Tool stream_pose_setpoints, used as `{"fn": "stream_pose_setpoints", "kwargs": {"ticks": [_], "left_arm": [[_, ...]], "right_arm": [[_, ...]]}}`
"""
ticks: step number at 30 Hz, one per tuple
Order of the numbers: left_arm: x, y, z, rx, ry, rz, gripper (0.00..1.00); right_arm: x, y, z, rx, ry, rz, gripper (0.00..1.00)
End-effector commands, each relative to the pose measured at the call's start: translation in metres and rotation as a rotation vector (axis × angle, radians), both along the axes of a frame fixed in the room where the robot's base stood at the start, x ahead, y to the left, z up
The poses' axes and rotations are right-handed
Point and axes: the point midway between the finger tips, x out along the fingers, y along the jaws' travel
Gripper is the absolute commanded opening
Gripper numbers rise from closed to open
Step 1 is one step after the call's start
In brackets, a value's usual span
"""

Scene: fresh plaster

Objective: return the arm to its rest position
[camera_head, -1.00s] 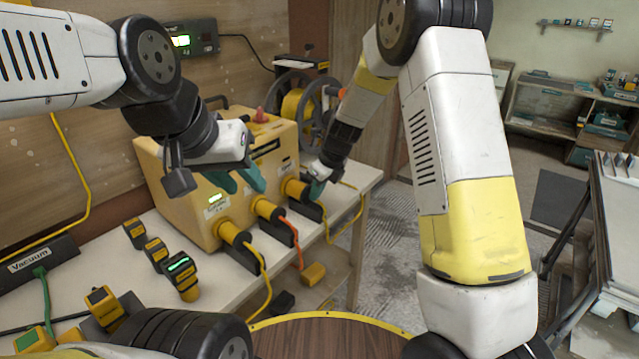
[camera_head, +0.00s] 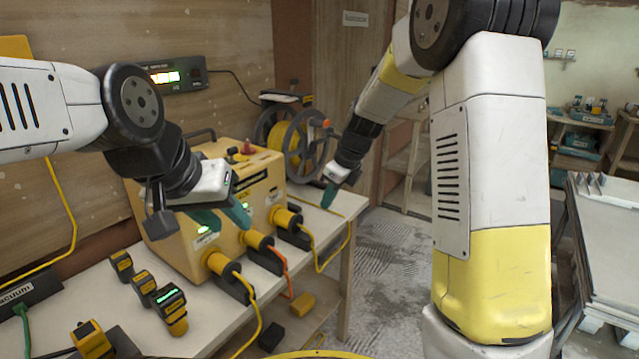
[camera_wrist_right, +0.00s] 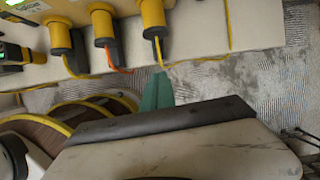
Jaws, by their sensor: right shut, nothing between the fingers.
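My right arm comes down from the upper right in the head view. Its gripper (camera_head: 329,196) is shut and empty, to the right of the yellow power box (camera_head: 165,225) and apart from the rightmost yellow plug (camera_head: 287,217). Its teal fingers (camera_wrist_right: 157,92) lie together in the right wrist view, with floor behind them. My left gripper (camera_head: 222,217) is open and empty, its two teal fingers apart in front of the box's front face. They hide part of that face.
Two more plugs (camera_head: 222,264) (camera_head: 257,241) sit in the box, with yellow and orange cords hanging down. Several black-and-yellow handheld devices (camera_head: 170,308) lie on the white bench (camera_head: 205,335). A cable reel (camera_head: 305,145) stands behind the box. Stacked boards (camera_head: 610,215) stand at the right.

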Motion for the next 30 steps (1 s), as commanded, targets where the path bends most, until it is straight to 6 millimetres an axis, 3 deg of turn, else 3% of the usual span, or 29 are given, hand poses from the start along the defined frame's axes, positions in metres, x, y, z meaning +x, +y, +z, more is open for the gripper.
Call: {"fn": "stream_pose_setpoints", "kwargs": {"ticks": [5, 9, 15, 22, 25, 30], "left_arm": [[0.0, 0.0, 0.0, 0.0, 0.0, 0.0, 0.36], [0.0, 0.0, 0.0, 0.0, 0.0, 0.0, 0.36], [0.0, 0.0, 0.0, 0.0, 0.0, 0.0, 0.36], [0.0, 0.0, 0.0, 0.0, 0.0, 0.0, 0.36], [0.0, 0.0, 0.0, 0.0, 0.0, 0.0, 0.36], [0.0, 0.0, 0.0, 0.0, 0.0, 0.0, 0.36]], "right_arm": [[-0.043, -0.026, 0.052, -0.056, -0.164, 0.32, 0.0], [-0.094, -0.05, 0.091, -0.166, -0.342, 0.68, 0.0], [-0.171, -0.079, 0.123, -0.404, -0.572, 1.194, 0.0], [-0.244, -0.103, 0.128, -0.721, -0.708, 1.705, 0.0], [-0.261, -0.109, 0.126, -0.813, -0.719, 1.843, 0.0], [-0.272, -0.113, 0.123, -0.877, -0.72, 1.944, 0.0]]}}
